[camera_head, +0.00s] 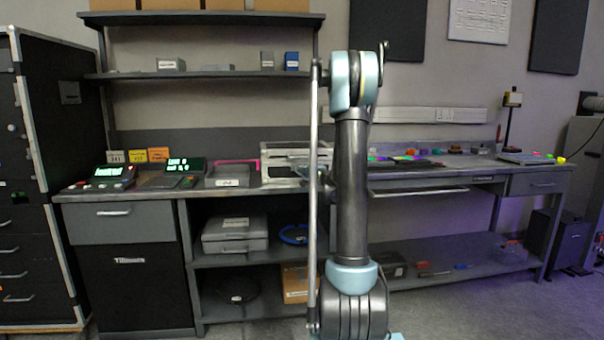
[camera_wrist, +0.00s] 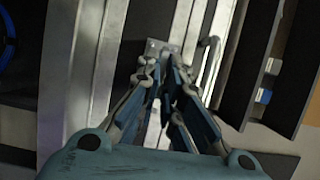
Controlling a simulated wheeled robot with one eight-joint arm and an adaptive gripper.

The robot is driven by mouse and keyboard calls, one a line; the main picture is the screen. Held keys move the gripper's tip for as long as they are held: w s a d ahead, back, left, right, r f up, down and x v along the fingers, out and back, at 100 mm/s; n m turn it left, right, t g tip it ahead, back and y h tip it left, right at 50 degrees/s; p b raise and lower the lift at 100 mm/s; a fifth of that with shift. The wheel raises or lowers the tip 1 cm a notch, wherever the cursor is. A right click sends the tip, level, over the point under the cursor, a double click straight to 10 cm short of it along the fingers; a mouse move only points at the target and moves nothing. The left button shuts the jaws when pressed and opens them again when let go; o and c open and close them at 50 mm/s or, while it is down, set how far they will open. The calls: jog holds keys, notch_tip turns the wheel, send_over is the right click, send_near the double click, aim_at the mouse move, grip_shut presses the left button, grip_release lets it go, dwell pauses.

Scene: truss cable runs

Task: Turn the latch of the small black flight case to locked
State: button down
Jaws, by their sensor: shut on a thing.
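In the wrist view my gripper (camera_wrist: 163,66) has its fingertips close together at a small metal latch plate (camera_wrist: 160,45). The fingers are shut on a small part there, apparently the latch, which they mostly cover; its turn angle cannot be told. The plate sits on a case with bright metal edge strips (camera_wrist: 112,60) and dark panels, apparently the small black flight case. In the head view a metal-edged case (camera_head: 285,165), probably the same one, stands on the bench, partly behind my arm.
A curved pale handle (camera_wrist: 211,55) is just right of the fingers in the wrist view. The bench (camera_head: 420,172) carries several devices. A shelf (camera_head: 200,74) hangs above it, and a tall black case (camera_head: 35,110) stands at the left.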

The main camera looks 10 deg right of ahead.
jog(key=shift+s, duration=0.1)
jog(key=n+g+h, duration=0.1)
jog(key=n, duration=0.3)
jog(key=shift+a+r, duration=0.1)
jog(key=shift+r, duration=0.05)
jog(key=n+h, duration=0.1)
jog(key=n, duration=0.1)
jog(key=n+g+h, duration=0.1)
jog(key=n, duration=0.1)
jog(key=shift+a+r+g, duration=0.15)
jog(key=shift+g, duration=0.15)
jog(key=n+h, duration=0.2)
jog(key=shift+a+n, duration=0.15)
jog(key=shift+n, duration=0.15)
jog(key=shift+a+r+n+g+h, duration=0.1)
jog(key=shift+n+g+h, duration=0.2)
jog(key=shift+n+h, duration=0.8)
jog(key=shift+n, duration=0.4)
jog(key=c, duration=1.8)
grip_release()
jog(key=shift+o, duration=0.2)
